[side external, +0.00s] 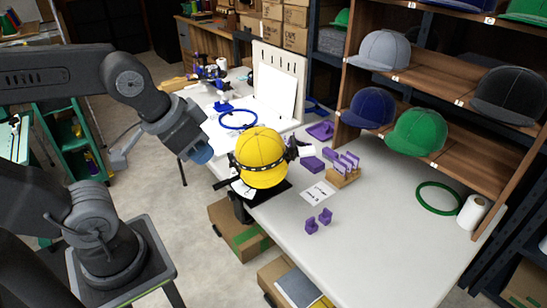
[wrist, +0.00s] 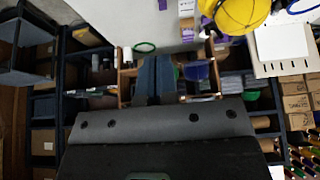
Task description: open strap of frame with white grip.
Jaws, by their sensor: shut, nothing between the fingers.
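A yellow cap (side external: 262,157) sits on a dark cap frame at the near left edge of the table. A dark strap (side external: 262,167) with light dots runs around the cap above its brim. A small white piece (side external: 306,150) shows at the frame's right side, and another pale piece (side external: 243,188) shows low at its left; I cannot tell which is the grip. My gripper (side external: 200,153) is left of the cap, apart from it, in the air beside the table edge. In the wrist view its fingers (wrist: 156,78) are together and empty, and the yellow cap (wrist: 243,14) is cut off at the top.
Purple parts (side external: 345,161) and a wooden holder (side external: 343,178) lie right of the cap. A blue hoop (side external: 238,119) and a white board (side external: 276,92) are behind it. A shelf of caps (side external: 440,100) stands at the right. The front right table top is mostly clear.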

